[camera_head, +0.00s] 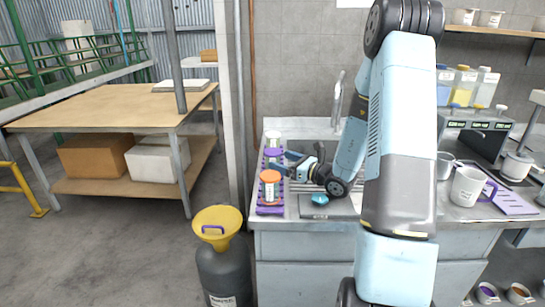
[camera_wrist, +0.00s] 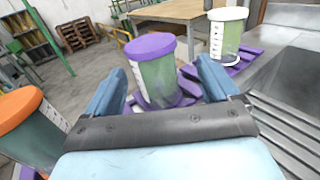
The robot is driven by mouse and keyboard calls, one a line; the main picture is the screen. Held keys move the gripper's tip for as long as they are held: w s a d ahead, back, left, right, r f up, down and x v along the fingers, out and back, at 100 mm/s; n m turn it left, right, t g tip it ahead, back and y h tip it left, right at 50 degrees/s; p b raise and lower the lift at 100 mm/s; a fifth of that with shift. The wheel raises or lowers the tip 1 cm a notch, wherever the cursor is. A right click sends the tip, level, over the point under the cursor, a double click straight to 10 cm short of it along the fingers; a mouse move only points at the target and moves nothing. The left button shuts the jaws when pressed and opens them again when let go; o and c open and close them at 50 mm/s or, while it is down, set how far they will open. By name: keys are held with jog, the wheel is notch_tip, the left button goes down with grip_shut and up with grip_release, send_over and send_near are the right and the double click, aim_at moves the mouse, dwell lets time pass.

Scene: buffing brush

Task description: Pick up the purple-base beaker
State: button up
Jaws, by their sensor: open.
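The purple beaker (camera_wrist: 158,76) has a purple top, a clear greenish body and a purple foot. It stands upright on a purple rack (camera_head: 270,211), between a white-topped beaker (camera_head: 272,138) and an orange-topped beaker (camera_head: 270,188). In the head view the purple beaker (camera_head: 273,154) is partly hidden by the orange one and my gripper. My gripper (camera_head: 284,164) is open and level, reaching in from the right. In the wrist view its two blue fingers (camera_wrist: 160,85) frame the purple beaker left and right; I cannot tell whether they touch it.
The orange-topped beaker (camera_wrist: 35,130) is close to the left finger in the wrist view. A white-topped beaker (camera_wrist: 226,38) stands behind right. A yellow funnel (camera_head: 217,223) sits on a dark drum below.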

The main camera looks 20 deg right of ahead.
aim_at(271, 156)
jog(key=shift+a+r+x, duration=0.1)
jog(key=shift+r+x, duration=0.05)
jog(key=shift+x, duration=1.15)
jog(key=shift+a+r+x, duration=0.1)
jog(key=shift+a+x, duration=0.05)
jog(key=shift+x, duration=1.2)
jog(key=shift+s, duration=0.2)
jog(key=c, duration=1.1)
